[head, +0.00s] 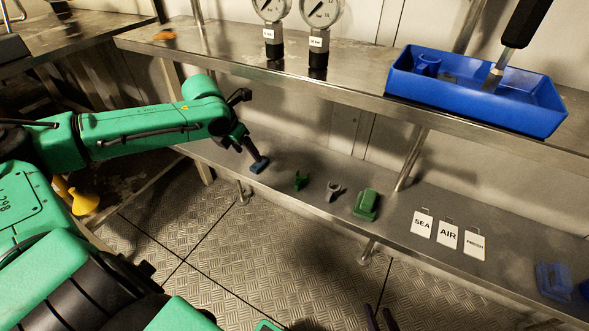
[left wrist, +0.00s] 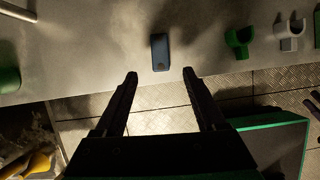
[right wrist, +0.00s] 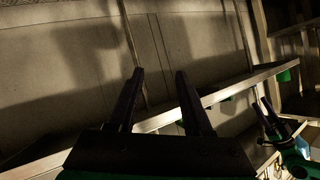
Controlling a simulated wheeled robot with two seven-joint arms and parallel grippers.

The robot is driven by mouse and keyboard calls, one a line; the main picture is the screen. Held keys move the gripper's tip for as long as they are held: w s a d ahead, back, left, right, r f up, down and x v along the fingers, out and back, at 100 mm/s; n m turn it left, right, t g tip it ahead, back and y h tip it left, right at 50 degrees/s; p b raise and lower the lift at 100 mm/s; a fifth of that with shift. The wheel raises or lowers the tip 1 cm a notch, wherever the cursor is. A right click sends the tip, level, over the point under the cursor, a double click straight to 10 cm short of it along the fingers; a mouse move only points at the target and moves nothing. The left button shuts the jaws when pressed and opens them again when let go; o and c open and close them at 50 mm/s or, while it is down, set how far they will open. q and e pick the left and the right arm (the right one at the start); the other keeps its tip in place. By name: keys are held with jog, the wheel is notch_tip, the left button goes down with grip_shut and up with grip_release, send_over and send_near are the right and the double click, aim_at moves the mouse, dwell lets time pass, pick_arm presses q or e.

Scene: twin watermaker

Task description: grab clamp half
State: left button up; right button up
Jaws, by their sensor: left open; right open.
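Pieces that may be clamp halves lie in a row on the lower steel shelf: a small dark blue block (head: 258,166), a green U-shaped piece (head: 300,182), a grey U-shaped piece (head: 334,190) and a green block (head: 367,205). I cannot tell for sure which is the clamp half. My left gripper (head: 254,152) is open by the blue block. In the left wrist view the blue block (left wrist: 160,52) lies just beyond and between the open fingertips, with the green U-piece (left wrist: 239,42) to the right. My right gripper (right wrist: 160,73) is open and empty, away from these pieces.
White tags (head: 448,233) reading SEA, AIR and FRESH lie right of the row; a blue object (head: 553,281) is further right. The upper shelf (head: 350,84) overhangs behind, bearing two gauges (head: 320,12) and a blue tray (head: 480,98). A yellow object (head: 84,202) is at left.

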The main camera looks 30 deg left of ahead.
aim_at(256, 167)
pick_arm(q)
jog(key=shift+s+d+f, duration=0.1)
jog(key=shift+f, duration=0.25)
jog(key=shift+f+b, duration=0.25)
jog(key=shift+b, duration=0.3)
jog(key=shift+f, duration=0.2)
jog(key=b+x, duration=0.4)
jog(key=shift+s+f+b, duration=0.1)
jog(key=shift+f+b, duration=0.15)
jog(key=shift+b, duration=0.05)
jog(key=shift+w+f, duration=0.25)
jog(key=shift+f, duration=0.15)
jog(key=shift+w, duration=0.15)
jog(key=shift+r, duration=0.15)
grip_shut()
pick_arm(e)
jog(key=f, duration=0.1)
jog(key=w+f+t, duration=0.1)
jog(key=f, duration=0.1)
jog(key=w+f+t, duration=0.1)
jog(key=shift+f+m, duration=0.25)
jog(key=shift+m, duration=0.05)
